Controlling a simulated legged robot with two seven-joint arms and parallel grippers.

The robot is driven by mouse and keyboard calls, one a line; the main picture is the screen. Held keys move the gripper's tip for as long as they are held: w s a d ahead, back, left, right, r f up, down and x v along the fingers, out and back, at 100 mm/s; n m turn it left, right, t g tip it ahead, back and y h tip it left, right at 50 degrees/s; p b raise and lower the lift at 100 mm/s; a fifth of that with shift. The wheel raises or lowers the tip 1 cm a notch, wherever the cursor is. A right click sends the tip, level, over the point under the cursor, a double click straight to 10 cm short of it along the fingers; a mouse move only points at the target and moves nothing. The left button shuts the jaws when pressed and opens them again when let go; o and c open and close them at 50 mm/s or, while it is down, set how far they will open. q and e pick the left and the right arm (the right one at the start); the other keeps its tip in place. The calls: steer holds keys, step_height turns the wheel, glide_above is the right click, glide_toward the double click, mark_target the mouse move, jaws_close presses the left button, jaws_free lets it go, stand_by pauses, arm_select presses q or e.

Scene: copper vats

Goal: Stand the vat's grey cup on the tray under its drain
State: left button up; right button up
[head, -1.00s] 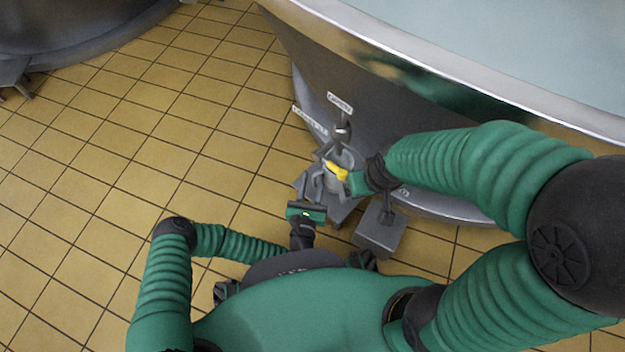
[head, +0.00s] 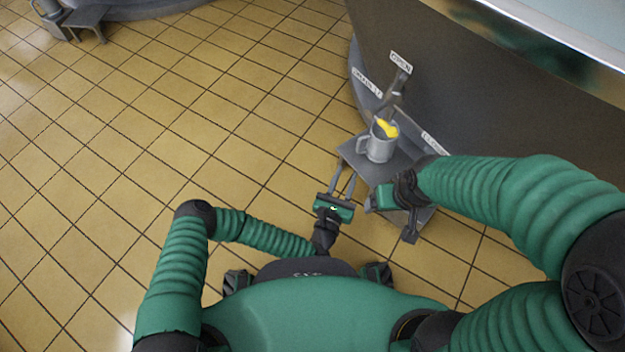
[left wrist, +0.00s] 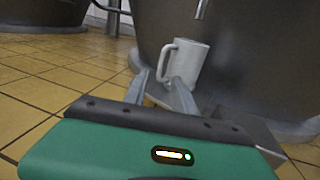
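The grey cup (head: 379,147) stands upright on the grey tray (head: 366,170) beneath the drain tap (head: 391,100), its handle to the left. A yellow piece (head: 386,127) shows at the cup's mouth; I cannot tell how it is attached. The cup (left wrist: 187,64) also shows in the left wrist view, beyond my left fingers. My left gripper (head: 343,182) is open and empty, just short of the cup. My right gripper (head: 376,200) is nearer to me than the cup and apart from it; its fingers cannot be made out.
The big vat (head: 450,90) rises behind the tray, with small labels near the tap. The yellow tiled floor (head: 180,130) between is clear.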

arm_select(q)
steer(key=s+a+r+m+g+y, duration=0.2)
steer(key=a+r+m+g, duration=0.15)
steer(key=a+m, duration=0.55)
steer(key=s+a+r+m+g+y, duration=0.2)
steer(key=a+m+g, duration=0.3)
steer(key=a+m, duration=0.4)
steer(key=s+a+r+m+g+y, duration=0.2)
steer(key=s+a+r+m+g, duration=0.15)
steer(key=a+m, duration=0.55)
steer(key=s+a+r+m+g+y, duration=0.1)
steer(key=s+a+r+m, duration=0.3)
steer(key=s, duration=0.4)
steer(key=shift+a+r+g, duration=0.4)
steer(key=shift+a+r, duration=0.15)
steer(key=shift+r, duration=0.4)
